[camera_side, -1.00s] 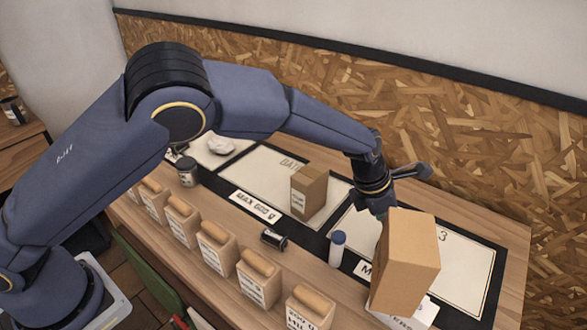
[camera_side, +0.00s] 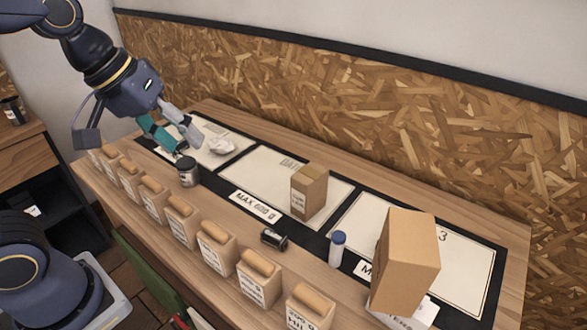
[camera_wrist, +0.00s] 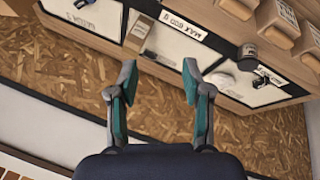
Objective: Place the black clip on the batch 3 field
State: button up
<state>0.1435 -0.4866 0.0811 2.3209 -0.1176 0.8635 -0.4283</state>
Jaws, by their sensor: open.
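A small black object that looks like the black clip (camera_wrist: 266,76) lies beside the dark jar in the wrist view. In the side view it is mostly hidden behind my gripper and the jar. My gripper (camera_side: 191,146) is open and empty over the far-left field, close to the crumpled white piece; its spread fingers also show in the wrist view (camera_wrist: 159,76). The batch 3 field (camera_side: 465,272) is the pale panel at the right, marked with a 3. A tall cardboard box (camera_side: 405,262) hides its front-left part.
A dark jar (camera_side: 188,172) and a crumpled white piece (camera_side: 221,146) are near my gripper. A small carton (camera_side: 309,192) stands on the middle field. A dark cylinder (camera_side: 273,239) and a blue-capped bottle (camera_side: 337,249) are in front. Several wooden-topped blocks (camera_side: 216,246) line the front edge.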

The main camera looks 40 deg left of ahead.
jog(key=s+a+f+m+y, duration=0.1)
jog(key=s+a+m, duration=0.2)
jog(key=s, duration=0.3)
jog(key=shift+a+f+m+t+y, duration=0.3)
jog(key=shift+m+t+y, duration=0.1)
jog(key=shift+m, duration=0.5)
